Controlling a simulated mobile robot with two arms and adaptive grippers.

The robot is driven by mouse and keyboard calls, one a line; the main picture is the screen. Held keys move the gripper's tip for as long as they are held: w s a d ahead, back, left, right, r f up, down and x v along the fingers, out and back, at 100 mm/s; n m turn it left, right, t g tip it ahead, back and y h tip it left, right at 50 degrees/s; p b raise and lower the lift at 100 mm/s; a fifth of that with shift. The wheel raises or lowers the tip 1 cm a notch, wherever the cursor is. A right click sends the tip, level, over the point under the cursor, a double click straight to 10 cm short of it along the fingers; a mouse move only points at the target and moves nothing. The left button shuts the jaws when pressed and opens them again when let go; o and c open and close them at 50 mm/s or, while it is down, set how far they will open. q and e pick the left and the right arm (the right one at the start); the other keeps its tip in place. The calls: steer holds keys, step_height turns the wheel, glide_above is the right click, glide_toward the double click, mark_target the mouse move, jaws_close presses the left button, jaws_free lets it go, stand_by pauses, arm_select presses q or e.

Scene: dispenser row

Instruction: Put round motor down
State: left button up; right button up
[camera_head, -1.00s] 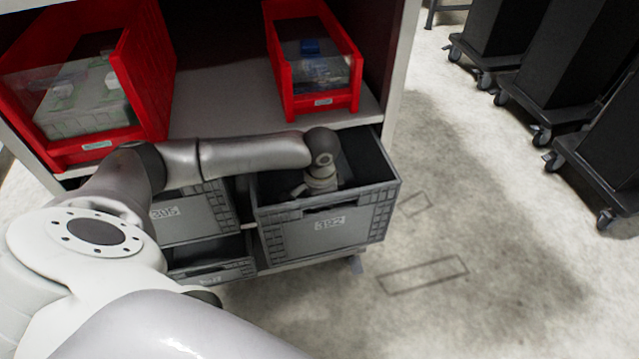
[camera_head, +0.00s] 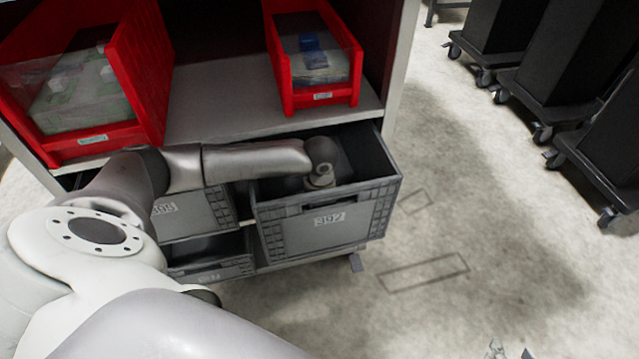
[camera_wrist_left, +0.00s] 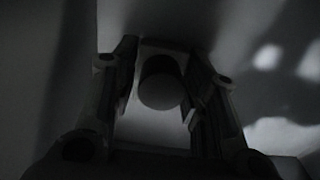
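In the head view my left arm reaches into the open grey crate labelled 392 (camera_head: 355,219). Its gripper is hidden there behind the wrist and the crate's front wall. In the dark left wrist view, the two fingers of my left gripper (camera_wrist_left: 161,62) stand apart on either side of the round motor (camera_wrist_left: 160,92). The motor shows a dark cylinder with a grey round end, in front of a paler plate-like part that fills the space between the fingers. The gripper appears closed on it. Whether the motor touches the crate floor is hidden. Only small grey fragments, possibly my right gripper (camera_head: 510,352), show at the bottom edge.
Two red bins, left (camera_head: 150,75) and right (camera_head: 319,97), stand on the shelf above the crate. More grey crates (camera_head: 192,216) sit left of and below crate 392. Black wheeled carts (camera_head: 550,65) stand at the right. The floor between is clear.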

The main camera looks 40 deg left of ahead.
arm_select(q)
steer(key=shift+o, duration=1.3)
steer(key=shift+r, duration=0.1)
arm_select(e)
steer(key=shift+w, duration=0.1)
arm_select(q)
steer(key=shift+r, duration=0.3)
step_height(320, 180, up, 4)
steer(key=shift+r+p, duration=0.15)
steer(key=shift+p, duration=0.8)
step_height(320, 180, up, 6)
steer(key=shift+r+p, duration=0.1)
steer(key=shift+p, duration=1)
steer(key=shift+r, duration=0.5)
arm_select(e)
steer(key=s+d+f+g, duration=0.1)
steer(key=s+g, duration=0.1)
steer(key=s, duration=0.2)
steer(key=s+d+f+g+h, duration=0.1)
steer(key=s+d+f+g, duration=0.1)
steer(key=s+g, duration=0.1)
steer(key=shift+s, duration=0.9)
arm_select(q)
steer(key=shift+r, duration=0.1)
arm_select(e)
steer(key=shift+a, duration=0.1)
